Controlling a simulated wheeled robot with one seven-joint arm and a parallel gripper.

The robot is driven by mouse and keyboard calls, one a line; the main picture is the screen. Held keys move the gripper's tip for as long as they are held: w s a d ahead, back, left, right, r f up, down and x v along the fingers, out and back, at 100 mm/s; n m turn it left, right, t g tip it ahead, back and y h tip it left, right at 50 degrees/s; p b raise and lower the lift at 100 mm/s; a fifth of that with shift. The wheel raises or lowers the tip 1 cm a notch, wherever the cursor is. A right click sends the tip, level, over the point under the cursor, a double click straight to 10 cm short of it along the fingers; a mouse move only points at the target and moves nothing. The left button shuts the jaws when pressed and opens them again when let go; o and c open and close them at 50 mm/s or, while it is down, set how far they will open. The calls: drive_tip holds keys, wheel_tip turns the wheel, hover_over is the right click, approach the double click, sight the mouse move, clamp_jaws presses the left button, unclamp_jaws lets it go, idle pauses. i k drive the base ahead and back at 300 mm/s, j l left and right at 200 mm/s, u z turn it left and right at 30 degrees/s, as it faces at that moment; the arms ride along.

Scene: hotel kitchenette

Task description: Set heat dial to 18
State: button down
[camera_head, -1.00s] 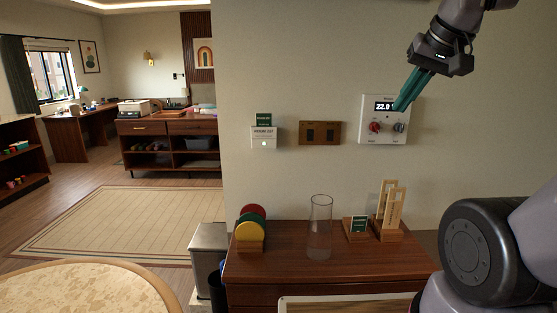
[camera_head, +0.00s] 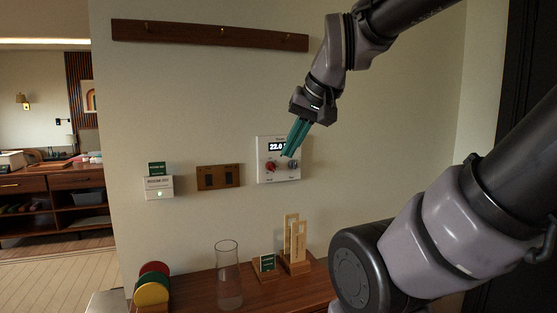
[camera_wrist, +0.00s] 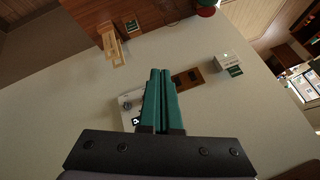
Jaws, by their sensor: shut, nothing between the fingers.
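The white thermostat panel (camera_head: 264,175) is on the wall, with a display (camera_head: 276,147) that reads 22.0 as far as it shows. Below the display are a red dial (camera_head: 271,166) at left and a grey-blue dial (camera_head: 293,165) at right. My gripper (camera_head: 288,154) has green fingers, shut and empty. In the head view its tips overlap the panel just above and between the dials; I cannot tell whether they touch. In the wrist view the fingers (camera_wrist: 162,72) hide much of the panel (camera_wrist: 126,104), and one dial shows left of them.
A brown switch plate (camera_head: 218,178) and a white room sign (camera_head: 159,188) are on the wall left of the panel. A hook rail (camera_head: 205,35) is above. A glass vase (camera_head: 229,275) and wooden stands (camera_head: 294,262) are on the cabinet below.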

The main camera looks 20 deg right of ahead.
sight(270, 166)
drive_tip(key=j+z, duration=0.2)
drive_tip(key=z, duration=0.2)
drive_tip(key=k+j+z, duration=0.15)
drive_tip(key=z, duration=0.2)
drive_tip(key=k+j+z, duration=0.1)
drive_tip(key=j+z, duration=0.15)
drive_tip(key=z, duration=0.15)
